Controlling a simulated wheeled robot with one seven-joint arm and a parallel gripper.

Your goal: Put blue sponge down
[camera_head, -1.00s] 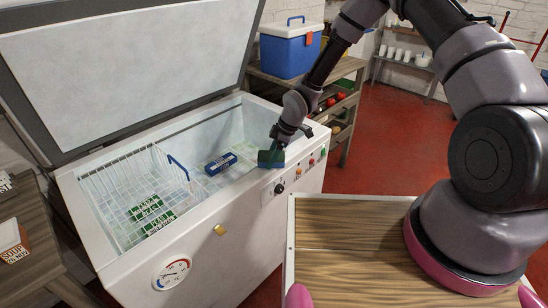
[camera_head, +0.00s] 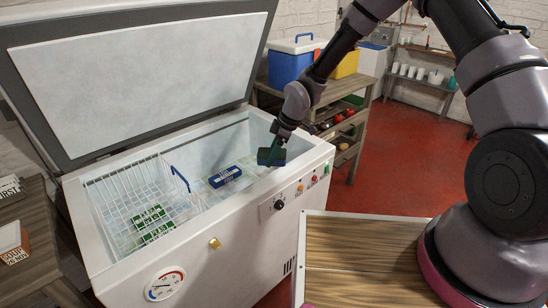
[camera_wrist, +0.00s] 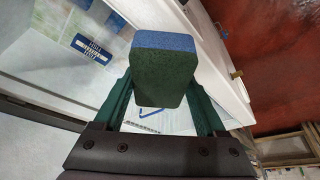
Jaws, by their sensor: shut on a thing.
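The blue sponge (camera_wrist: 155,75) has a dark green side and a blue side. My gripper (camera_wrist: 158,100) is shut on it, with a green finger on each side in the wrist view. In the head view the sponge (camera_head: 271,157) hangs from my gripper (camera_head: 277,147) over the right end of the open chest freezer, close to its front rim. I cannot tell how far it is above the freezer floor.
The open freezer (camera_head: 205,258) holds a blue box (camera_head: 225,177) and a wire basket (camera_head: 110,205) with green-labelled packs (camera_head: 150,222). Its lid (camera_head: 140,75) stands raised behind. A blue cooler (camera_head: 292,62) stands on a shelf unit at the back. A wooden top (camera_head: 365,245) is at front right.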

